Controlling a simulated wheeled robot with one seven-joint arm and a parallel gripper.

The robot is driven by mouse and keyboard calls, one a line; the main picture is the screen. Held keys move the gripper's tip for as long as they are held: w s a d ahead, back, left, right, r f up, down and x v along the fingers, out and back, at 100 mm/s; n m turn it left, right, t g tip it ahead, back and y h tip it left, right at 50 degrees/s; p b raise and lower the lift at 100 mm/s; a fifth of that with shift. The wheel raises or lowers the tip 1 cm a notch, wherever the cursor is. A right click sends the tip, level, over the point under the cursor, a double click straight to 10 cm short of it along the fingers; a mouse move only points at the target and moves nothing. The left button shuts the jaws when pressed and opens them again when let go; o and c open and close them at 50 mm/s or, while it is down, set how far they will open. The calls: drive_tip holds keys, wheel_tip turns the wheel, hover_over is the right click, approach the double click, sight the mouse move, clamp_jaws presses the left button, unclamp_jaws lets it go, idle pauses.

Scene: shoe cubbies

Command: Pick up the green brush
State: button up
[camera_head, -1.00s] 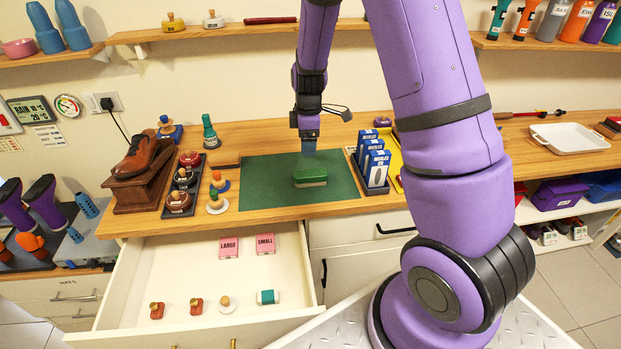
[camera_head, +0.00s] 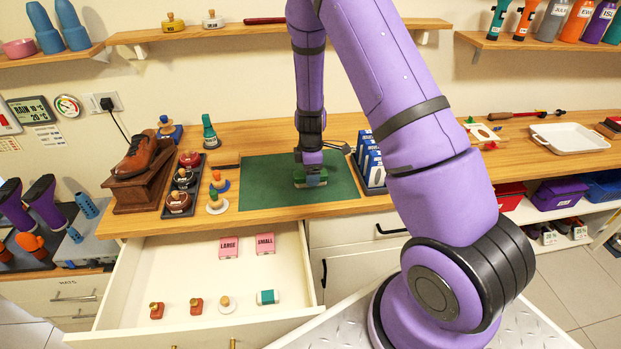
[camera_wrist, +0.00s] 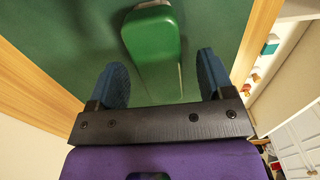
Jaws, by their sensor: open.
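The green brush (camera_head: 300,176) lies on the dark green mat (camera_head: 262,190) on the wooden counter. My gripper (camera_head: 313,178) is low over the brush and hides its right part in the head view. In the wrist view the brush (camera_wrist: 153,50) shows its smooth green top, with a lighter side face below. There my gripper (camera_wrist: 158,80) is open, its two blue fingers apart, with the brush's near end between them in the picture. I cannot tell whether the fingers touch it.
Blue-and-white boxes (camera_head: 371,162) stand in a holder right of the mat. Round tins (camera_head: 178,201) and small knobbed items (camera_head: 217,199) are to the left. An open drawer (camera_head: 180,270) with several small items is below the counter.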

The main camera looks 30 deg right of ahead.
drive_tip(key=shift+f, duration=0.9)
drive_tip(key=c, duration=1)
drive_tip(key=shift+r, duration=0.1)
